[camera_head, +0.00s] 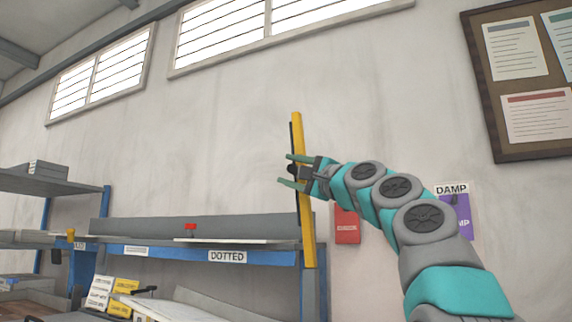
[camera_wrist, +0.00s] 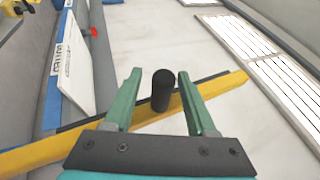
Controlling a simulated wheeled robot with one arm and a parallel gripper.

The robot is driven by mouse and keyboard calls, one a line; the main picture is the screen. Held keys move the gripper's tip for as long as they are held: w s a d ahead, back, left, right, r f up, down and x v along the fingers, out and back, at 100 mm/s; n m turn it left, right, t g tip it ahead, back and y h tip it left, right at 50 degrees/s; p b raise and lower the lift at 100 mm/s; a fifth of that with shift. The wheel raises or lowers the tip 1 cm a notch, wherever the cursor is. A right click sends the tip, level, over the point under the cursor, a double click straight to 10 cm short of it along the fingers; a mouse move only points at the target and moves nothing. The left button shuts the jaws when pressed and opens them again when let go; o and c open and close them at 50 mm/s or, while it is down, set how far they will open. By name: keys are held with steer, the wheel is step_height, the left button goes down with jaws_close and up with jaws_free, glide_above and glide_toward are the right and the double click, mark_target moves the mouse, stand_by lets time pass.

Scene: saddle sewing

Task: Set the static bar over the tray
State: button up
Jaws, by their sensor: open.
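The static bar appears to be the long yellow bar (camera_head: 307,225) with a black strip along one side, standing nearly upright in front of the wall. It also crosses the wrist view diagonally (camera_wrist: 222,86). A short black cylindrical handle (camera_wrist: 161,95) sticks out from it. My gripper (camera_head: 284,170) is open at about the bar's mid-height. In the wrist view its green fingers (camera_wrist: 160,76) stand on either side of the handle, with visible gaps. My gripper hides part of the bar in the head view. I cannot tell for sure which surface is the tray.
A blue-edged shelf labelled DOTTED (camera_head: 227,257) stands low behind and left of the bar, with a red object (camera_head: 191,227) above it. A red box (camera_head: 347,226) and a purple DAMP panel (camera_head: 455,215) are on the wall. The wall above the shelf is clear.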

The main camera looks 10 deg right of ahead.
steer(key=shift+w+a+r, duration=0.25)
steer(key=shift+w+r, duration=0.2)
steer(key=shift+w, duration=0.05)
steer(key=shift+w+a, duration=0.2)
steer(key=shift+w, duration=0.05)
jaws_close()
steer(key=shift+f, duration=0.1)
stand_by(1.0)
